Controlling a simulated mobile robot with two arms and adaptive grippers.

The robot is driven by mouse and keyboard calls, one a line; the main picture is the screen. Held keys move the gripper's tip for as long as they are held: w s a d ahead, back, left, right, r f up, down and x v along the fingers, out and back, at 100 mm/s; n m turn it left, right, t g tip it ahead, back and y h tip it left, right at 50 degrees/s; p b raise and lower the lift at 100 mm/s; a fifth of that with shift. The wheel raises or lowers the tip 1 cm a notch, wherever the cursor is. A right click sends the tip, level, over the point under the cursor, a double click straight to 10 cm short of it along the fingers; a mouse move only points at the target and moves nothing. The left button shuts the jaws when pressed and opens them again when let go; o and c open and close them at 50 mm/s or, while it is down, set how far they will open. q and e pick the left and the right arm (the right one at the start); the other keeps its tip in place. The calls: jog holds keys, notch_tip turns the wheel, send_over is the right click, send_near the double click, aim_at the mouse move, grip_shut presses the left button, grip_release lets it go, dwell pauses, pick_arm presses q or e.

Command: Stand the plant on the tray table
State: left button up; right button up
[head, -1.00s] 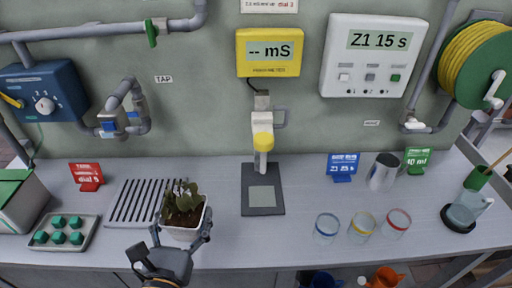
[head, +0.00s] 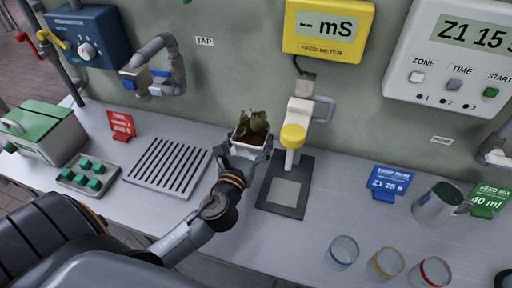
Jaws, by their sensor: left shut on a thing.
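The plant is upright, between the slotted drain grate (head: 168,167) and the dark stand plate (head: 274,208) in the picture. I cannot tell how far the pot is above the grey bench top (head: 225,240). No separate tray table can be made out; the bench carries the grate and the stand. My right gripper is not in view.
A yellow-capped meter stand (head: 294,137) rises just right of the plant. A tray of green pieces (head: 87,176) and a green-lidded box (head: 45,135) are at left. A blue-rimmed glass (head: 343,252), other glasses and a metal jug (head: 435,207) are at right.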

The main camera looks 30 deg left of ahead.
aim_at(254, 140)
pick_arm(q)
jog(key=shift+w+a+f, duration=0.2)
jog(key=shift+w+f, duration=0.8)
jog(key=shift+f, duration=0.25)
jog(key=shift+w+a+f, duration=0.1)
jog(key=shift+w+f, duration=0.1)
jog(key=shift+w+f+b, duration=0.2)
jog(key=shift+f+b, duration=0.05)
jog(key=shift+b, duration=0.1)
notch_tip(254, 140, down, 3)
jog(key=shift+w+r+b, duration=0.1)
jog(key=shift+r+b, duration=0.05)
jog(key=shift+b, duration=0.3)
jog(key=shift+f, duration=0.3)
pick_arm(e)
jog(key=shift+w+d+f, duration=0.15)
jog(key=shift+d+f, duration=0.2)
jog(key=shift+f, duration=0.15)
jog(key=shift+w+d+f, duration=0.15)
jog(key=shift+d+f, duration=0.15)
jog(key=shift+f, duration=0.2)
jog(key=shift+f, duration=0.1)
pick_arm(q)
jog(key=o, duration=1.4)
jog(key=shift+f, duration=0.15)
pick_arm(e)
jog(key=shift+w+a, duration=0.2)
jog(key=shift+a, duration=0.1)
